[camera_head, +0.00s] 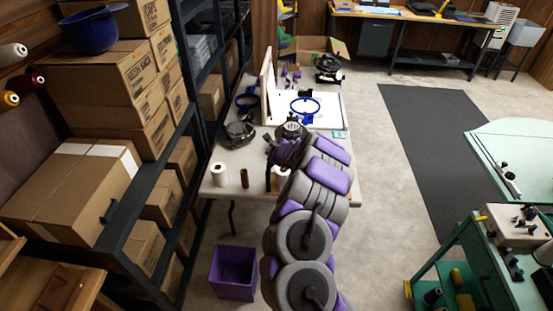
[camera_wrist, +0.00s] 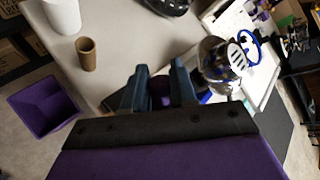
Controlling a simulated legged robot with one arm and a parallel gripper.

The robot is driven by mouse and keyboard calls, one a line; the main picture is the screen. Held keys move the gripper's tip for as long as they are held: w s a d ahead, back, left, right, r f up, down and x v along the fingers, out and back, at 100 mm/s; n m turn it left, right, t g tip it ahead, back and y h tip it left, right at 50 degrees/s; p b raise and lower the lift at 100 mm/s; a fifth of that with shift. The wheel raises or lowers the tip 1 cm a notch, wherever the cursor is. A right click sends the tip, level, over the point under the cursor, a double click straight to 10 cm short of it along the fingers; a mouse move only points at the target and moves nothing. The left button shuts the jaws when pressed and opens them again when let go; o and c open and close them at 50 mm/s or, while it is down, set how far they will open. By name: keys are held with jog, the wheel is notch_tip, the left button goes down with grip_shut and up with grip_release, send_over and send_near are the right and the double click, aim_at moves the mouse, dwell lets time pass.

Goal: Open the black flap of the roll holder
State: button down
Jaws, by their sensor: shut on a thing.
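My gripper (camera_wrist: 159,76) is over the near end of the white table, its two dark blue fingers a little apart around something dark. The black flap (camera_wrist: 109,93) seems to be the dark panel that shows beside the left finger, and the fingers appear shut on it; the grip itself is mostly hidden. The roll holder (camera_head: 269,181) stands at the table's near edge, largely hidden behind my arm. A bit of a white roll (camera_head: 280,174) shows there.
A white roll (camera_head: 219,174) and a brown cardboard tube (camera_head: 244,178) stand left of my gripper on the table (camera_head: 216,190). A shiny jar-like thing (camera_wrist: 218,62) is close on the right in the wrist view. A purple bin (camera_head: 233,273) is on the floor.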

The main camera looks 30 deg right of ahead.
jog(key=shift+w+a+r+n+g+h, duration=0.25)
jog(key=shift+w+a+n+g+h, duration=0.25)
jog(key=shift+a, duration=0.3)
jog(key=shift+w+a+f+n+g+h+p, duration=0.1)
jog(key=shift+w+a+n+g+h+p, duration=0.45)
jog(key=shift+p, duration=0.65)
jog(key=shift+w+a+f+n+g+h+p, duration=0.1)
jog(key=shift+w+a+n+g+h+p, duration=0.2)
jog(key=shift+a+n+g+h+p, duration=0.6)
jog(key=shift+d+m+t+p, duration=0.3)
jog(key=shift+m+t+p, duration=0.05)
jog(key=shift+m, duration=0.1)
jog(key=c, duration=1.3)
grip_release()
jog(key=shift+o, duration=1.4)
jog(key=shift+w+f, duration=0.15)
jog(key=shift+f, duration=0.05)
jog(key=shift+d, duration=0.1)
